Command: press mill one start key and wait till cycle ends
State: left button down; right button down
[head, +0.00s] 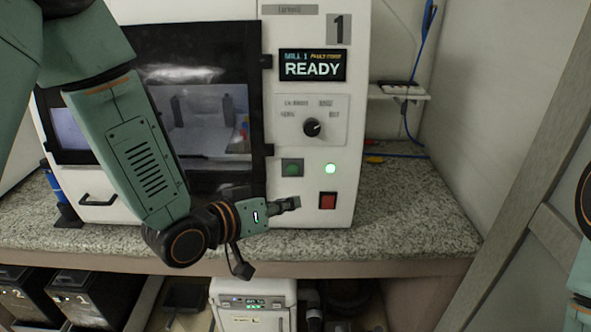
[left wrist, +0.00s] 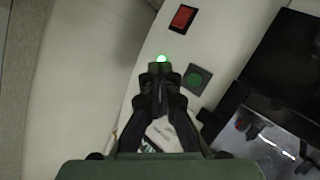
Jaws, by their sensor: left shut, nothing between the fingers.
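Mill 1 (head: 350,180) is a white machine with a dark window on the counter. Its display (head: 312,65) reads "MILL 1" and "READY". The green start key (head: 292,168) is a round button on a dark square plate, left of a lit green lamp (head: 331,169). The key also shows in the left wrist view (left wrist: 196,79). My left gripper (head: 297,203) is shut and empty, in front of the panel, below the key and left of the red switch (head: 327,201). In the left wrist view its fingertips (left wrist: 160,69) overlap the lamp's edge and look apart from the key.
A selector knob (head: 312,128) sits above the key. The mill's door (head: 200,100) appears closed. The granite counter (head: 405,215) is bare at the right, beside a wall. Below stand dark numbered bins (head: 75,298) and a white unit (head: 253,300). A small shelf (head: 397,93) holds a device.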

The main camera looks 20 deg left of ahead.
aim_at(293, 169)
pick_arm(q)
jog(key=w+a, duration=0.2)
jog(key=w, duration=0.6)
jog(key=shift+w+a+f, duration=0.2)
jog(key=shift+w+a, duration=0.05)
dwell(1.5)
jog(key=shift+w+a, duration=0.1)
jog(key=shift+w, duration=0.35)
